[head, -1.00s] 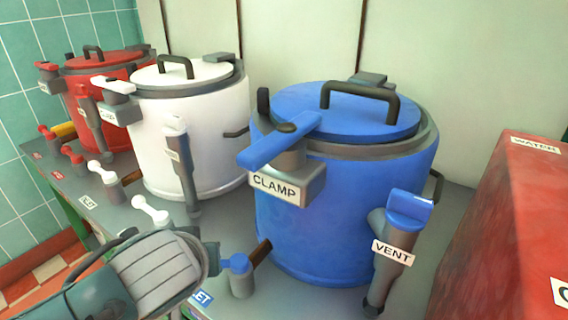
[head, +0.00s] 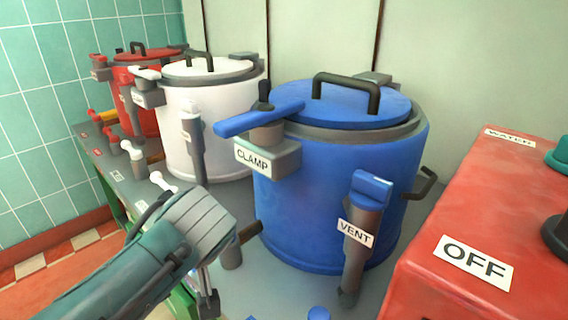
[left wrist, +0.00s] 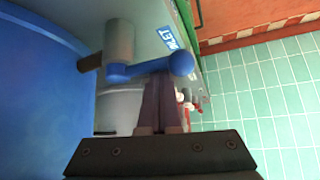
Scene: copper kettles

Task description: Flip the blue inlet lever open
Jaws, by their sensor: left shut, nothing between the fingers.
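In the left wrist view the blue inlet lever (left wrist: 150,67) sits on a grey valve body (left wrist: 119,42) beside the INLET label (left wrist: 168,38). The lever runs sideways and ends in a round blue knob. My left gripper (left wrist: 162,82) is shut and empty, its fingertips right at the lever's near side; I cannot tell whether they touch. In the head view my left gripper (head: 208,303) points down in front of the blue kettle (head: 300,215), and my arm hides the lever. My right gripper is not in view.
The blue kettle carries a clamp handle (head: 258,119) and a vent (head: 362,220). A red box (head: 450,225) marked OFF and WATER stands at right. A white kettle (head: 215,130) and a red kettle (head: 143,110) stand behind at left.

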